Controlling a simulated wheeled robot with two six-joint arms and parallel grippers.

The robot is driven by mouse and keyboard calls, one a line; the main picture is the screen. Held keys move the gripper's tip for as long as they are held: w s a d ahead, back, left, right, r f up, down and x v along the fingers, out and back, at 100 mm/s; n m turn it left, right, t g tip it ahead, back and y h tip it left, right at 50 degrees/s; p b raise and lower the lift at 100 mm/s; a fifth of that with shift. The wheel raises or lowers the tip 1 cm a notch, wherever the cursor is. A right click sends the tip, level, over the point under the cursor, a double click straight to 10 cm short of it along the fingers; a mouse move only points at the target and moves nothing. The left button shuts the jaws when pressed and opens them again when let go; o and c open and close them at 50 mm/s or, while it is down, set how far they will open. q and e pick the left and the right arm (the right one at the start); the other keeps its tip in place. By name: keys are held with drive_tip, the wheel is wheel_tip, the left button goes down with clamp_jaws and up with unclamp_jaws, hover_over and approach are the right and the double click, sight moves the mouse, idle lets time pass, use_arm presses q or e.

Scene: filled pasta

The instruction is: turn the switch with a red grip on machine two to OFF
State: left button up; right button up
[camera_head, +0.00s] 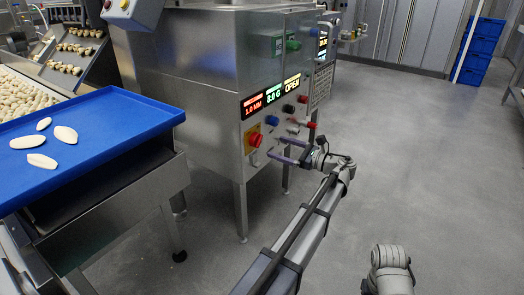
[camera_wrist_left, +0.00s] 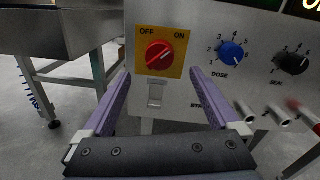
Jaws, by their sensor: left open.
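The red-grip switch (camera_head: 255,139) sits on a yellow plate on the front panel of the steel machine. In the left wrist view the red grip (camera_wrist_left: 159,55) is large, with OFF printed at its upper left and ON at its upper right. Its pale mark appears to lean up and right, toward ON. My left gripper (camera_head: 274,148) is open in front of the panel, to the right of the switch in the head view. In the left wrist view its purple fingers (camera_wrist_left: 161,72) are spread to either side of the switch plate, with nothing between them. My right gripper is out of view.
A blue DOSE knob (camera_wrist_left: 231,52) and a black knob (camera_wrist_left: 293,63) are right of the switch. A white rocker (camera_wrist_left: 155,95) is below it. Metal studs stick out at lower right. A blue tray (camera_head: 90,145) with pasta pieces stands left. Floor at right is clear.

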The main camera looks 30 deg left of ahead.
sight(261, 141)
use_arm(q)
drive_tip(key=shift+a, duration=3.9)
drive_tip(key=shift+c, duration=0.2)
drive_tip(key=c, duration=1.3)
